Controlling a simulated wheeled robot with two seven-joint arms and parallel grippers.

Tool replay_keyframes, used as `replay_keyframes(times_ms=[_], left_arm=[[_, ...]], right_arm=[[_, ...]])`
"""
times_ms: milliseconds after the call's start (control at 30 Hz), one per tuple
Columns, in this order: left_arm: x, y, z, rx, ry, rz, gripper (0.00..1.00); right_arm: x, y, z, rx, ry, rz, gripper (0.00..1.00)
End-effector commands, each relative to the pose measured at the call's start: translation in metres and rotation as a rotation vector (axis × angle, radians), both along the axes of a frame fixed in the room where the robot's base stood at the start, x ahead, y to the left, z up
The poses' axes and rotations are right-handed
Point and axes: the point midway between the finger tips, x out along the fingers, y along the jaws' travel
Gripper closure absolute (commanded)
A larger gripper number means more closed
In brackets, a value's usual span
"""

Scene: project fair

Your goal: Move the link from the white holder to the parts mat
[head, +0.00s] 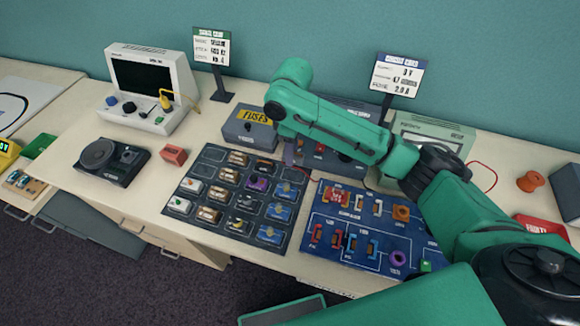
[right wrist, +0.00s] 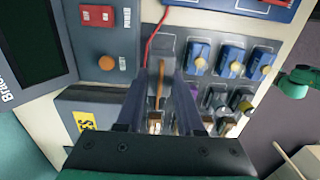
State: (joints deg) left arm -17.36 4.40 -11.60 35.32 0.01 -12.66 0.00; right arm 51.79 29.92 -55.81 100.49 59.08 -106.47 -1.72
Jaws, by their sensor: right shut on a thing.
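The parts mat (head: 222,222) is a dark sheet with several small parts in outlined spaces, including a column of blue ones. My right gripper (head: 291,152) is mostly hidden behind my forearm in the head view, near the mat's far edge. In the right wrist view its two dark fingers (right wrist: 167,85) are shut on a thin orange-brown piece (right wrist: 160,84), which seems to be the link. A pale grey block stands just beyond the fingertips; I cannot tell whether it touches the piece. I cannot pick out the white holder for certain.
The fuses box (head: 240,129) stands behind the mat, with a dark-screened unit (right wrist: 100,40) near the gripper. A red wire (right wrist: 155,30) runs near the fingertips. The blue circuit board (head: 340,262) lies right of the mat. An oscilloscope (head: 150,85) stands at the left.

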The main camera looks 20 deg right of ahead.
Motion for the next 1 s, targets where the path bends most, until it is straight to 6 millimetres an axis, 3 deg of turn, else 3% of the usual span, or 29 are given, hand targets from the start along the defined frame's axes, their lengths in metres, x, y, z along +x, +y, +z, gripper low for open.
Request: replay_keyframes(times_ms=[367,667,700,733,1000], left_arm=[[0.006,0.003,0.012,0.003,-0.011,0.002,0.50],[0.006,0.003,0.011,0.004,-0.010,0.002,0.50],[0.005,0.003,0.011,0.004,-0.010,0.002,0.50],[0.005,0.003,0.011,0.004,-0.010,0.002,0.50],[0.004,0.003,0.011,0.003,-0.008,0.001,0.50]], right_arm=[[0.000,0.000,-0.067,-0.001,0.000,0.001,1.00],[0.000,0.000,-0.072,0.000,-0.001,0.001,1.00],[0.000,0.000,-0.073,0.000,-0.001,0.001,0.60],[0.000,0.000,-0.073,0.000,-0.001,0.001,0.51],[0.000,0.000,-0.072,0.000,-0.001,0.000,0.51]])
